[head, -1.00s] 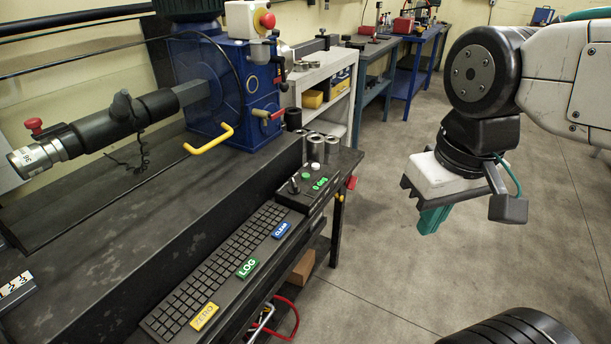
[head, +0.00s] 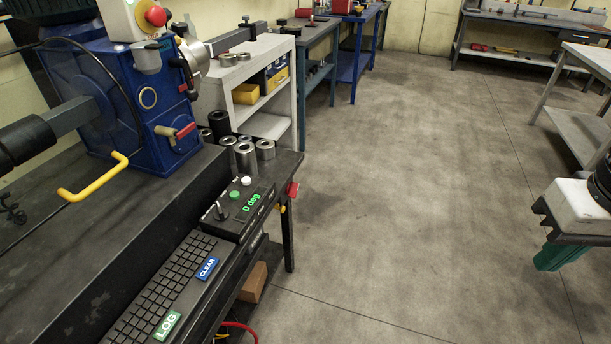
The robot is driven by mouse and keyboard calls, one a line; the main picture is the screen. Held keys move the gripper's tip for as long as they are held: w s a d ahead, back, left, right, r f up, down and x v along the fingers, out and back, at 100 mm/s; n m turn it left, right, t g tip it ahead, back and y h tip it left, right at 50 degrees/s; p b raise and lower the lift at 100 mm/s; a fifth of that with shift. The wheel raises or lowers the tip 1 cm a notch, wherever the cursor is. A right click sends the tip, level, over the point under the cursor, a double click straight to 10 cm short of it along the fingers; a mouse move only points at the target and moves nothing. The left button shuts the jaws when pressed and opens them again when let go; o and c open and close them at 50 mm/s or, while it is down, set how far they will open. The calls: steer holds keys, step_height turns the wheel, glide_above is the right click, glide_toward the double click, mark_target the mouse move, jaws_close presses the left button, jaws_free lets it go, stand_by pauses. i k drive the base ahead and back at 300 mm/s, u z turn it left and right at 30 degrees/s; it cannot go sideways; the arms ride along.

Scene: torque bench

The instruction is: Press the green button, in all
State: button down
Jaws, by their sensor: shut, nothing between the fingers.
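A small black control box (head: 240,212) sits at the near end of the bench. A round green button (head: 234,194) is on its top, beside a white button (head: 246,181), a small lever (head: 220,210) and a display (head: 252,201) reading "0 deg" in green. A green LOG key (head: 167,325) is on the black keyboard (head: 150,300) in front. My gripper (head: 553,258), with teal fingers closed together, hangs over the floor at the right edge, far right of the box and touching nothing. Part of it is cut off by the frame.
Metal cylinders (head: 246,158) stand just behind the box. A blue machine (head: 130,90) with a yellow handle (head: 95,180) and a red knob (head: 156,16) stands on the bench at left. Open floor (head: 400,180) lies between bench and gripper. A table (head: 590,130) stands at right.

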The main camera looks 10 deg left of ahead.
mark_target(234, 196)
steer(key=z, duration=0.25)
steer(key=i, duration=0.45)
steer(key=u, duration=2.1)
